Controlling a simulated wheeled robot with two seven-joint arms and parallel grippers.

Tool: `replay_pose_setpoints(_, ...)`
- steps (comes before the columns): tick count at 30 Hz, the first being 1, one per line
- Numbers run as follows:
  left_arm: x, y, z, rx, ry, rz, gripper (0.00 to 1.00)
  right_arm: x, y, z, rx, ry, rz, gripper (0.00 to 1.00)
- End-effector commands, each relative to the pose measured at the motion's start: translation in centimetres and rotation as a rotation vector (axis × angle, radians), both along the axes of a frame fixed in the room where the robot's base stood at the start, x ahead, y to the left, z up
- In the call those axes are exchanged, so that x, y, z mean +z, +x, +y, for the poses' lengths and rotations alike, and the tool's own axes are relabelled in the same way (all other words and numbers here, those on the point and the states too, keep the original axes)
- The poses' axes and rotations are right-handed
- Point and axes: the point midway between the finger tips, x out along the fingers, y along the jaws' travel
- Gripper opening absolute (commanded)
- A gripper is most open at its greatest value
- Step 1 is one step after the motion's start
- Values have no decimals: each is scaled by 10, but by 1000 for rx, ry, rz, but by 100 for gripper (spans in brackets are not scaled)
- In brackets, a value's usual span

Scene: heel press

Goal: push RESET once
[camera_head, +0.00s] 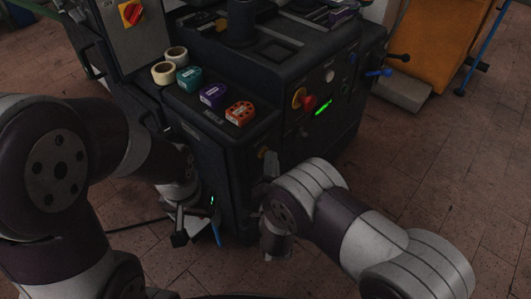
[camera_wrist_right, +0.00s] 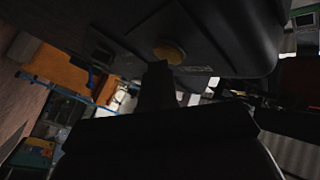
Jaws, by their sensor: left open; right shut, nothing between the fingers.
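A round yellow button (camera_wrist_right: 169,54) shows on the dark machine in the right wrist view, with dim, turned lettering beside it that I cannot read surely. In the head view a small yellow button (camera_head: 263,152) shows low on the machine's front. My right gripper (camera_head: 271,168) is just below and in front of it. In the right wrist view the shut fingers (camera_wrist_right: 158,82) point at the machine just below the yellow button; whether they touch it I cannot tell. My left gripper (camera_head: 198,230) is open and empty, low beside the machine's left side.
The machine (camera_head: 205,130) carries tape rolls (camera_head: 168,66) and teal, purple and orange blocks on a ledge. The brick floor at the right is clear.

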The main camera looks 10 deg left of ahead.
Motion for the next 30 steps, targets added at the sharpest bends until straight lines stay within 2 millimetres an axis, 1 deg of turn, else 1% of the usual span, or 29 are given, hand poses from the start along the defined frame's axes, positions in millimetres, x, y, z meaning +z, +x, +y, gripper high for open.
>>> replay_pose_setpoints(9, 7, 0, 0, 0, 0, 0, 75, 1, -9, -13, 0, -1, 1, 0)
replay_pose_setpoints(19, 7, 0, 0, 0, 0, 0, 75, 0, -11, -15, 1, 0, 1, 0)
replay_pose_setpoints(30, 20, 0, 0, 0, 0, 0, 75, 1, -32, -44, -1, -2, 2, 0)
